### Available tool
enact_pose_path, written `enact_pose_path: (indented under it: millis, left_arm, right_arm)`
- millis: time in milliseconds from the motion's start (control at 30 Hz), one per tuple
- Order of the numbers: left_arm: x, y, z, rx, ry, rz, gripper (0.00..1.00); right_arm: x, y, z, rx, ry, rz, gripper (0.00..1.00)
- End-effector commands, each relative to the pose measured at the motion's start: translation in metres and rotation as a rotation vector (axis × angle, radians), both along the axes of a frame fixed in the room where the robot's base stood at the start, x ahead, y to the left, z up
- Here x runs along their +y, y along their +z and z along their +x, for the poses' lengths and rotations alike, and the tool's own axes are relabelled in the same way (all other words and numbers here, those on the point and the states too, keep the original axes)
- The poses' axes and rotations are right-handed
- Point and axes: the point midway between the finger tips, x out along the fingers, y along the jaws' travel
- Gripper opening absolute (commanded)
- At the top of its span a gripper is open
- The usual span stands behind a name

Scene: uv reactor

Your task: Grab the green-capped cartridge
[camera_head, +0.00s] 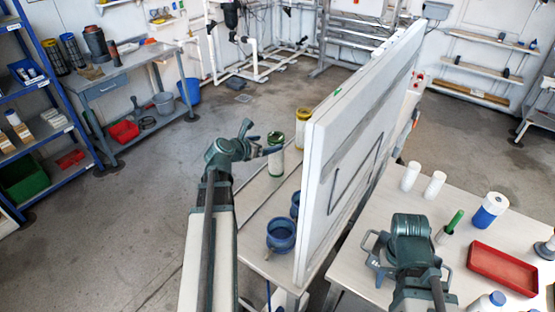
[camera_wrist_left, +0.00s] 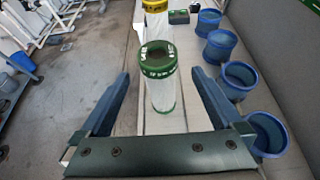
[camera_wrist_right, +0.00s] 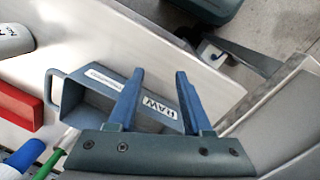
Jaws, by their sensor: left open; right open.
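The green-capped cartridge (camera_head: 275,160) stands upright on the narrow bench left of the tall white panel. In the left wrist view its green cap (camera_wrist_left: 157,60) and clear body lie ahead, between the lines of my two fingers. My left gripper (camera_head: 264,151) is open and beside the cartridge on its left; whether a finger touches it I cannot tell. A yellow-capped cartridge (camera_head: 302,120) stands just behind it. My right gripper (camera_wrist_right: 160,75) is open over the right-hand table, above a blue-grey handled box with a printed label (camera_wrist_right: 158,108); nothing is visibly held.
Blue cups (camera_head: 281,235) line the bench beside the panel (camera_head: 345,150), which walls off the right side. The right table holds white bottles (camera_head: 410,176), a blue-and-white roll (camera_head: 490,210), a green-handled tool (camera_head: 453,223) and a red tray (camera_head: 502,268). Open floor lies to the left.

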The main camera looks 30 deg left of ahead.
Motion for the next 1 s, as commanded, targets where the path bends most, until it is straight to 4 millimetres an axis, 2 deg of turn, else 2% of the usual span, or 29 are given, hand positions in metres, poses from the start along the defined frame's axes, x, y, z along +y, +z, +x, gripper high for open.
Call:
enact_pose_path:
  millis: [233,467,800,1000]
  left_arm:
    - [-0.001,-0.010,0.020,0.000,-0.001,0.000,1.00]
    - [-0.001,-0.013,0.025,0.000,0.000,0.001,1.00]
    - [-0.002,-0.034,0.065,0.000,-0.001,0.000,1.00]
    - [-0.003,-0.034,0.067,0.000,0.000,0.000,1.00]
  right_arm:
    - [0.000,-0.010,0.000,0.000,0.000,0.000,0.50]
    - [0.000,-0.013,0.000,0.000,0.000,0.000,0.50]
    - [0.000,-0.034,0.000,0.000,0.000,0.000,0.50]
    - [0.000,-0.034,0.000,0.000,0.000,0.000,0.50]
